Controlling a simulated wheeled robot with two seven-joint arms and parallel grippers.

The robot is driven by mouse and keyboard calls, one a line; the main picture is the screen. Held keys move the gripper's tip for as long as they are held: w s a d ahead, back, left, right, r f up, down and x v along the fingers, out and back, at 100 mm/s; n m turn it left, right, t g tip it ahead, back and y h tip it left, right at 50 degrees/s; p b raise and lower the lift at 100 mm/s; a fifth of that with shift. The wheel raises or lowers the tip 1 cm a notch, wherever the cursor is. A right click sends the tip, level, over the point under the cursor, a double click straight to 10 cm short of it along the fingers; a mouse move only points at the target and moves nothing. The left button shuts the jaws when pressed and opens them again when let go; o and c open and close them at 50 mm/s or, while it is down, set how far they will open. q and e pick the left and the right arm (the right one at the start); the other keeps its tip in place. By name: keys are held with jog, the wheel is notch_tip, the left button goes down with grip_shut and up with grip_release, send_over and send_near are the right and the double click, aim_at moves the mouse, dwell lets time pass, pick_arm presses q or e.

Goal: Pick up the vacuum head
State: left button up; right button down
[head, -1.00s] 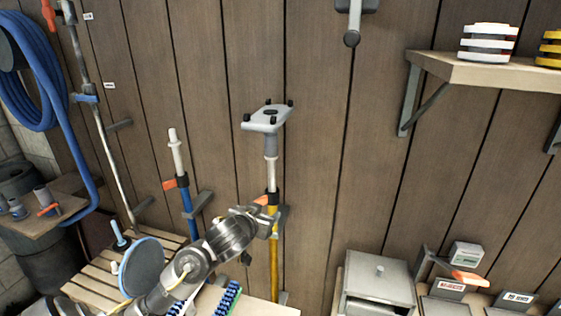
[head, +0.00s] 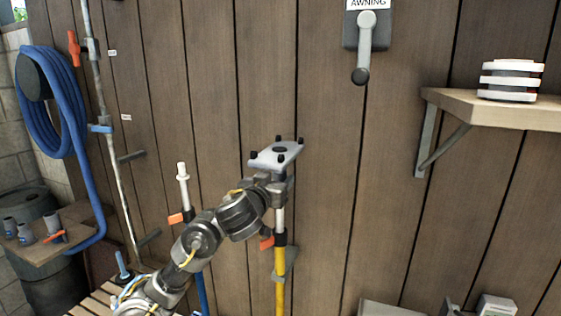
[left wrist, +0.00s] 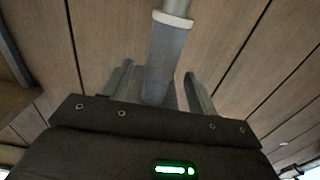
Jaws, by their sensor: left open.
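The vacuum head (head: 272,156) is a light grey flat plate with small black wheels, mounted on top of an upright pole (head: 280,270) with a yellow lower part against the wooden wall. My left gripper (head: 279,190) is just below the plate, at its neck. In the left wrist view the grey neck (left wrist: 167,60) stands between the two spread fingers of my left gripper (left wrist: 158,72). The gripper is open; whether a finger touches the neck I cannot tell. My arm hides part of the neck in the head view. My right gripper is not in view.
A second pole (head: 184,185) with a white top stands to the left. A wall crank (head: 365,45) hangs above right. A shelf (head: 490,108) with a white ringed float juts out at the right. A coiled blue hose (head: 55,100) hangs at the left.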

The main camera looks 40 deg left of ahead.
aim_at(282, 147)
pick_arm(q)
jog(key=shift+w+a+b, duration=0.2)
jog(key=shift+w+b, duration=0.05)
jog(key=shift+b, duration=0.1)
jog(key=b+x, duration=0.2)
jog(key=x, duration=0.2)
jog(key=shift+w+r, duration=0.1)
jog(key=shift+w, duration=0.2)
jog(key=shift+s, duration=0.1)
jog(key=shift+c, duration=1.1)
grip_shut()
notch_tip(282, 147, up, 10)
jog(key=p, duration=0.7)
jog(key=shift+p, duration=0.4)
